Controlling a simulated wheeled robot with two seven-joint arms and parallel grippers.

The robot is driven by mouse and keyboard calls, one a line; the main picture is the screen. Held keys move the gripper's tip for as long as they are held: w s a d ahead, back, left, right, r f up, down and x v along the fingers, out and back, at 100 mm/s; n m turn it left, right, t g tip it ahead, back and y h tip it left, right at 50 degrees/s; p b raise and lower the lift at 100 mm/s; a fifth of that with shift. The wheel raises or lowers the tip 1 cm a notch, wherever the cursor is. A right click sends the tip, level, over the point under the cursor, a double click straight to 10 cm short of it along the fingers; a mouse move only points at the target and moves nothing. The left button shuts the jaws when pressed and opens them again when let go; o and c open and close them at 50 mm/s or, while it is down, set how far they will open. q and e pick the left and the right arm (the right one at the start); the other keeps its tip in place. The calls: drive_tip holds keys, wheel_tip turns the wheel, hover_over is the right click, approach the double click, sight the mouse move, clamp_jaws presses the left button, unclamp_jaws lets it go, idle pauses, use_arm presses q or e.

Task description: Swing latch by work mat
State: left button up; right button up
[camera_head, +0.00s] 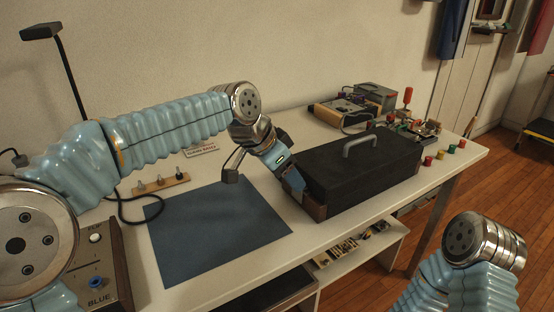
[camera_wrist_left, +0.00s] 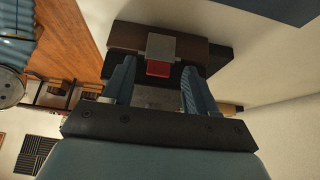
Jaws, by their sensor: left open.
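A black case (camera_head: 362,170) with a grey top handle (camera_head: 360,142) and brown corners stands shut on the table, right of the dark blue work mat (camera_head: 215,235). My left gripper (camera_head: 292,184) is at the case's left end, the end facing the mat. In the left wrist view, its two blue fingers (camera_wrist_left: 158,72) are open, one on either side of a latch with a grey plate (camera_wrist_left: 175,46) and a red tab (camera_wrist_left: 158,69). Whether a finger touches the latch cannot be told. The latch is hidden in the head view. My right gripper is out of view.
A wooden strip with several pegs (camera_head: 161,184) lies behind the mat. A lamp (camera_head: 42,32) stands at the back left, and a box with a blue knob (camera_head: 96,282) at the front left. Electronics (camera_head: 345,108) and coloured knobs (camera_head: 440,154) crowd the far right.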

use_arm(q)
drive_tip(key=v, duration=1.3)
